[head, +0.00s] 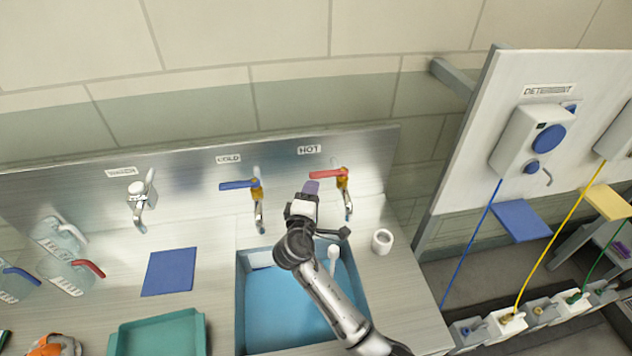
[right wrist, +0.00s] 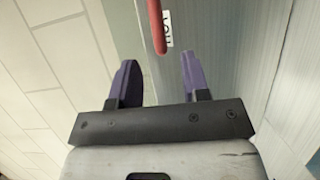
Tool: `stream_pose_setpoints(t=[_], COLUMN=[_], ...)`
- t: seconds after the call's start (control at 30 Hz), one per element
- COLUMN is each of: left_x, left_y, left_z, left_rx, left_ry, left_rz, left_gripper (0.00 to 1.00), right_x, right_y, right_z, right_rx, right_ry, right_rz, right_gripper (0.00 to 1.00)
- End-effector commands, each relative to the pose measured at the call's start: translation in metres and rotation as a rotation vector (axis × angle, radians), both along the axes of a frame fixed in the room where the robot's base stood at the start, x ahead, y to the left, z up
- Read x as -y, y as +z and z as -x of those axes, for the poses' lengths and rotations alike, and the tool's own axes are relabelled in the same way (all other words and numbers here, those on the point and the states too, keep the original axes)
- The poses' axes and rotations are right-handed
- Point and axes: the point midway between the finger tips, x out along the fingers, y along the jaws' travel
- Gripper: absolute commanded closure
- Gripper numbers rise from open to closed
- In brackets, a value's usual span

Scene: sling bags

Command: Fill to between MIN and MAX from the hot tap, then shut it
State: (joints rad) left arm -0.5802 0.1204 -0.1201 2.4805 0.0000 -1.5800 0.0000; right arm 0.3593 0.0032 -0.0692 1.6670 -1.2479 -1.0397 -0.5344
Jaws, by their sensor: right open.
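The hot tap (head: 346,195) has a red lever (head: 326,175) pointing left, under a HOT label (head: 309,150). I see no water stream at its spout. My right gripper (head: 311,188), with purple fingertips, is open and empty just below and in front of the lever's free end. In the right wrist view the red lever (right wrist: 157,25) lies ahead of and between the open fingers, apart from them. The blue sink basin (head: 241,310) is below, partly hidden by my right arm. MIN and MAX marks are not readable. My left gripper is not in view.
The cold tap (head: 258,205) with its blue lever stands left of the hot tap. Clear jugs with a red-handled one (head: 68,277) stand far left. A white cup (head: 382,241) sits right of the sink. A teal tray (head: 160,335) and blue mat (head: 169,271) lie left.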

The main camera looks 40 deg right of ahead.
Motion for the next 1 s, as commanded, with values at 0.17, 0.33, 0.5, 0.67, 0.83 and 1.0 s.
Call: stream_pose_setpoints(t=[0.17,0.33,0.5,0.67,0.83,1.0], left_x=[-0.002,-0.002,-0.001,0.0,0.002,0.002], left_y=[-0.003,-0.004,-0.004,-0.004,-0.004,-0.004], left_z=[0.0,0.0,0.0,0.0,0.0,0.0], left_rx=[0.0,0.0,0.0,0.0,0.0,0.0], left_ry=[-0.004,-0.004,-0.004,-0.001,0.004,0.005], left_rz=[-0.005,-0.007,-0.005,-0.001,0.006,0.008], left_gripper=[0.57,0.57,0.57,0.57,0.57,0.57], right_x=[-0.024,-0.04,-0.047,-0.048,-0.048,-0.048], right_y=[-0.001,0.0,0.0,0.0,0.0,0.0], right_z=[0.02,0.032,0.038,0.039,0.039,0.039], right_rx=[0.0,-0.001,-0.001,-0.001,-0.001,0.0], right_ry=[0.001,0.001,0.0,-0.001,-0.001,-0.001], right_rz=[-0.001,0.001,0.001,0.001,0.001,0.001], right_gripper=[0.57,0.57,0.57,0.57,0.57,0.57])
